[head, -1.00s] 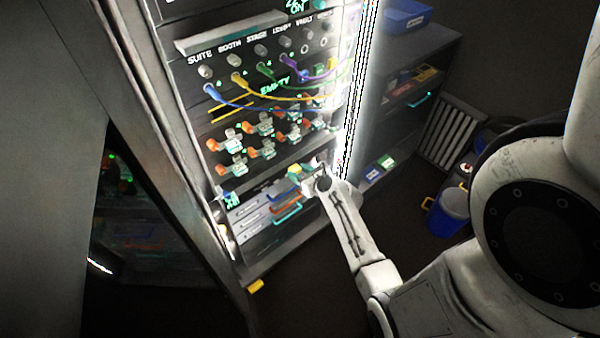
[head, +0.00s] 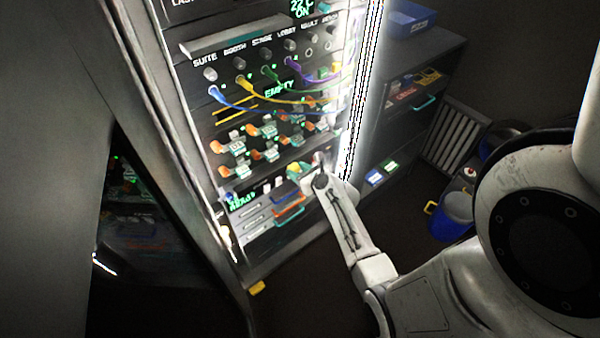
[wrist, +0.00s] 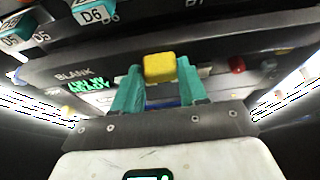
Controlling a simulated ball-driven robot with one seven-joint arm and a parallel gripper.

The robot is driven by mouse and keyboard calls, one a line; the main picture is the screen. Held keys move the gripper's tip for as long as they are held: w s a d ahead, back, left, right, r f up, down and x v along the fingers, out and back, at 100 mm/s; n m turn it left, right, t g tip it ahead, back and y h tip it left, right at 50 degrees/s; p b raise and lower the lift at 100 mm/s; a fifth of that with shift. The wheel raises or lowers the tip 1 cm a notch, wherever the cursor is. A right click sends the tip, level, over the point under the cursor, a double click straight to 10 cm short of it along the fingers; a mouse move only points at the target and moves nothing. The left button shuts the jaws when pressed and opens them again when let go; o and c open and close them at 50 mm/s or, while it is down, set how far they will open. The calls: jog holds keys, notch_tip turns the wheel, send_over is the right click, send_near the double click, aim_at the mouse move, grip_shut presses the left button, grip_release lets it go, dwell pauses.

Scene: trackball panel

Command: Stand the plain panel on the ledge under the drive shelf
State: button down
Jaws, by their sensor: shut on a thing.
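My gripper (wrist: 159,85) has teal fingers shut on a yellow block (wrist: 159,68). In the head view my gripper (head: 302,174) is at the lower part of the lit rack, beside a small green display. I cannot make out the plain panel as a separate piece, or tell whether the yellow block is its grip. Behind the fingers is a dark front edge marked BLANK (wrist: 72,76). The drive shelf (head: 262,142) carries several orange-latched drives above my gripper. Labelled drives such as D6 (wrist: 95,14) show in the wrist view. The ledge is mostly hidden by my gripper.
The green display (head: 241,200) is left of my gripper. Grey, blue and orange-handled drawers (head: 270,215) lie below. Coloured cables (head: 290,105) hang above the drives. A blue bucket (head: 452,215) and a cabinet (head: 425,75) stand to the right.

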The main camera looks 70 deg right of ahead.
aim_at(291, 163)
jog(key=shift+w+d, duration=0.45)
jog(key=shift+w, duration=0.25)
jog(key=shift+w+d, duration=0.4)
jog(key=shift+w, duration=0.3)
jog(key=shift+w+d, duration=0.45)
jog(key=shift+w, duration=0.25)
jog(key=c, duration=0.5)
grip_release()
jog(key=shift+s+a, duration=0.1)
jog(key=shift+s+a, duration=0.15)
jog(key=shift+s, duration=0.05)
jog(key=p+v, duration=0.1)
jog(key=v, duration=0.9)
jog(key=shift+r, duration=0.15)
